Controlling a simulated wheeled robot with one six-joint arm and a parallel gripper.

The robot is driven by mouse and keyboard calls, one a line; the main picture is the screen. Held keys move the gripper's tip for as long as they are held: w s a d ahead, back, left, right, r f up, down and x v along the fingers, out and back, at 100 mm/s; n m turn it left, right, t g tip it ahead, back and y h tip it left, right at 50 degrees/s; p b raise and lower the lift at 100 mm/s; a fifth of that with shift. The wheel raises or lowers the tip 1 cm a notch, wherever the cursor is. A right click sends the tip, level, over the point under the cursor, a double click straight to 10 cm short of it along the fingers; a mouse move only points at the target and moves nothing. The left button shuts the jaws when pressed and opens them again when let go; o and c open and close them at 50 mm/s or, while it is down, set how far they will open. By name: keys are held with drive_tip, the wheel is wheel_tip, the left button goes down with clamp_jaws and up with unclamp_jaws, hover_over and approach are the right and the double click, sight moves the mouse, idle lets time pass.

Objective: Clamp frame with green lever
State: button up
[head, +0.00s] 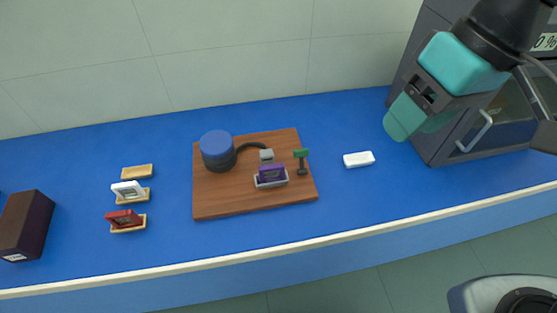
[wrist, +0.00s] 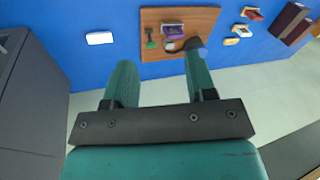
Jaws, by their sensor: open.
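A purple frame (head: 271,174) sits in a grey holder (head: 272,184) on a brown wooden board (head: 215,205). The green lever (head: 301,154) stands on a dark post just right of it, apart from the frame. In the wrist view the purple frame (wrist: 174,32) and the green lever (wrist: 151,45) show beyond my fingers. My gripper (head: 400,118) is raised at the right, well away from the board, in front of the grey cabinet. In the wrist view my gripper (wrist: 156,82) has its two green fingers wide apart with nothing between them.
A blue-topped cylinder (head: 217,150) with a dark cable is on the board. A white block (head: 358,159) lies right of it. White (head: 128,189) and red (head: 123,218) frames on tan stands and a dark box (head: 25,225) are left. A grey cabinet (head: 440,145) stands right.

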drive_tip(key=w+a+f+m+h+b, duration=0.15)
drive_tip(key=w+a+f, duration=0.3)
drive_tip(key=w, duration=0.45)
drive_tip(key=m+h+b, duration=0.2)
hover_over(302, 150)
wheel_tip(302, 150, down, 8)
wheel_tip(302, 150, down, 17)
drive_tip(key=p, duration=0.2)
drive_tip(key=shift+a+f+p, duration=0.1)
drive_tip(key=shift+p, duration=0.3)
drive_tip(key=shift+c, duration=0.5)
drive_tip(key=c, duration=0.5)
